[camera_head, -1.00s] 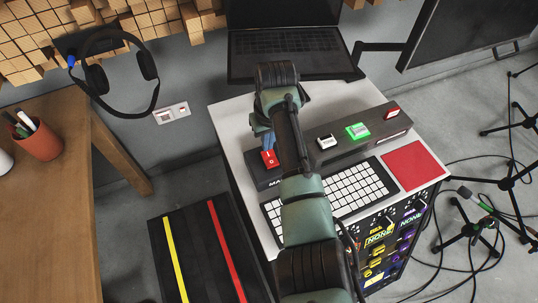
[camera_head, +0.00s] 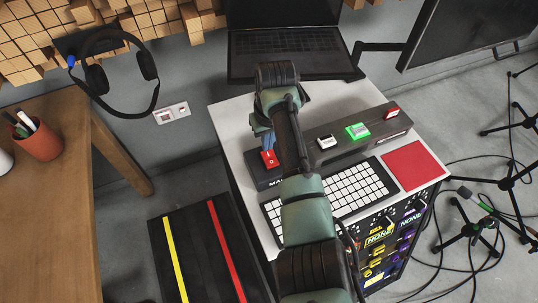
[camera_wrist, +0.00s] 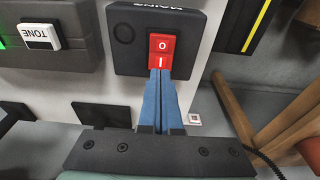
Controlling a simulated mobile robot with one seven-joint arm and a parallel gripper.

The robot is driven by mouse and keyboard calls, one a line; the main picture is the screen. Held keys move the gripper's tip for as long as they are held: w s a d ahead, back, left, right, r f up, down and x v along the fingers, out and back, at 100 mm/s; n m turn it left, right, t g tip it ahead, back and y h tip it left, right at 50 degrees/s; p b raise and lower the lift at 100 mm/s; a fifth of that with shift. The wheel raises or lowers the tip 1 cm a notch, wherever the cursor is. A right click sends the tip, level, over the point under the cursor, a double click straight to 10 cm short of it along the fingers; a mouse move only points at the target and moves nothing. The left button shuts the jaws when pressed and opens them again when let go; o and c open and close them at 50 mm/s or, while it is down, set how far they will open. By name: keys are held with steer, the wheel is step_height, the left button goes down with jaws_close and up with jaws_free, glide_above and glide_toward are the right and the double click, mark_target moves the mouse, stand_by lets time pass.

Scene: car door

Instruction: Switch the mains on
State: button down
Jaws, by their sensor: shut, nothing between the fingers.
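The mains switch is a red rocker (camera_wrist: 162,49) marked O and I on a black box (camera_wrist: 126,40) labelled MAINS. It also shows in the head view (camera_head: 269,159), on the left side of the white desk top. My gripper (camera_wrist: 160,72) is shut, with its blue fingers together and nothing between them. The fingertips are at the I end of the rocker, touching or very close to it; I cannot tell which. In the head view my arm hides part of the box and most of the gripper.
A black console with a white TONE button (camera_wrist: 40,36) and a green button (camera_head: 357,131) stands beside the box. A white-keyed pad (camera_head: 350,190), a red square (camera_head: 410,166) and a laptop (camera_head: 290,45) are close by. A wooden table (camera_head: 60,190) stands left.

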mark_target(268, 153)
steer(key=shift+f+b, duration=0.6)
steer(key=shift+f, duration=0.45)
stand_by(0.5)
steer(key=shift+r, duration=0.1)
step_height(268, 153, up, 7)
steer(key=p, duration=0.7)
stand_by(0.6)
